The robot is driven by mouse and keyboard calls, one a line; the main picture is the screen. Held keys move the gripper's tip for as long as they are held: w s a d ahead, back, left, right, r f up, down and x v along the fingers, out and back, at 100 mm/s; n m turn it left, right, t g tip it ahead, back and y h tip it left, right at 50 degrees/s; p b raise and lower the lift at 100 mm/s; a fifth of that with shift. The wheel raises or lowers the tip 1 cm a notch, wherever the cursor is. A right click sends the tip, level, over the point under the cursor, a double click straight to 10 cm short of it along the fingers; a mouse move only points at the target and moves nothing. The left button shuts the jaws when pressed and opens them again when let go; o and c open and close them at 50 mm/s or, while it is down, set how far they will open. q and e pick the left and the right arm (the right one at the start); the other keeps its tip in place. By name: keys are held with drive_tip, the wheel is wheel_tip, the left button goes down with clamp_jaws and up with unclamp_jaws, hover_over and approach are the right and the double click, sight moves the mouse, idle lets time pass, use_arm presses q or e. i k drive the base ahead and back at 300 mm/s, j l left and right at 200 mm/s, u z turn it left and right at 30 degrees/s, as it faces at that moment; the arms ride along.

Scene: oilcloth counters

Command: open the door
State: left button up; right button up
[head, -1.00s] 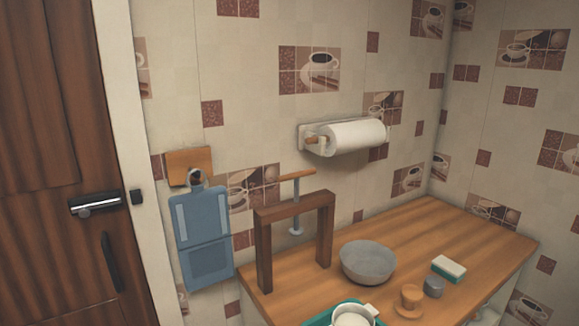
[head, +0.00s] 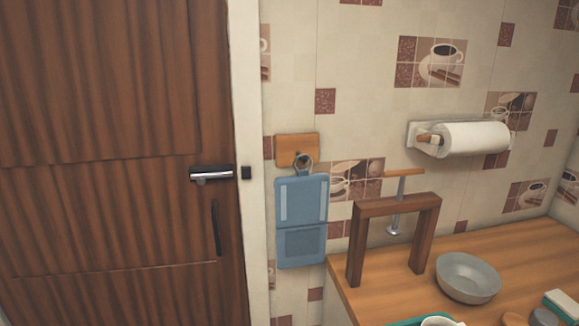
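A brown wooden door (head: 110,110) fills the left part of the head view. It looks shut against its pale frame (head: 246,90). A lever handle (head: 211,174), dark with a silver grip, sits near the door's right edge and lies level. A dark vertical pull bar (head: 216,228) is below it on the door. Neither of my grippers is in view.
A wooden counter (head: 400,290) stands at the lower right, with a wooden press frame (head: 396,207) and a grey bowl (head: 468,277) on it. A paper towel roll (head: 475,139) is mounted above.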

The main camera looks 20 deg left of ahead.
sight(110, 110)
drive_tip(key=u, duration=1.8)
